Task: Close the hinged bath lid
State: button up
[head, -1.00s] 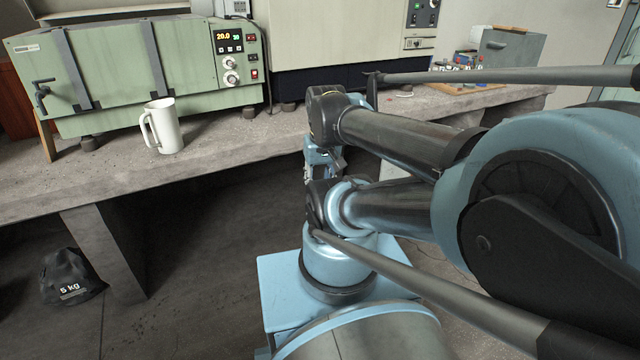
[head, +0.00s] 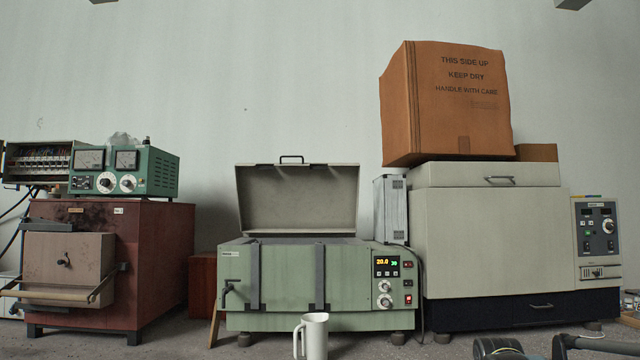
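The green bath (head: 290,268) stands on the concrete bench, with a lit display and knobs at its right end. Its hinged lid (head: 297,200) is open, standing up at the back with its inner face toward me and a dark handle (head: 291,158) at its top edge. A white mug (head: 314,335) stands on the bench in front of the bath. Dark parts of my arm show at the bottom right corner. My gripper's fingers cannot be made out.
A cream oven (head: 490,245) stands right of the bath, with a large cardboard box (head: 450,100) on top. A narrow grey case (head: 390,207) stands behind the bath's right end. A red-brown furnace (head: 150,260) bearing a green meter unit (head: 160,175) is at left.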

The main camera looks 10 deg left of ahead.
aim_at(273, 197)
jog(key=k, duration=0.65)
jog(key=u, duration=0.55)
jog(key=i, duration=1.65)
jog(key=z, duration=0.55)
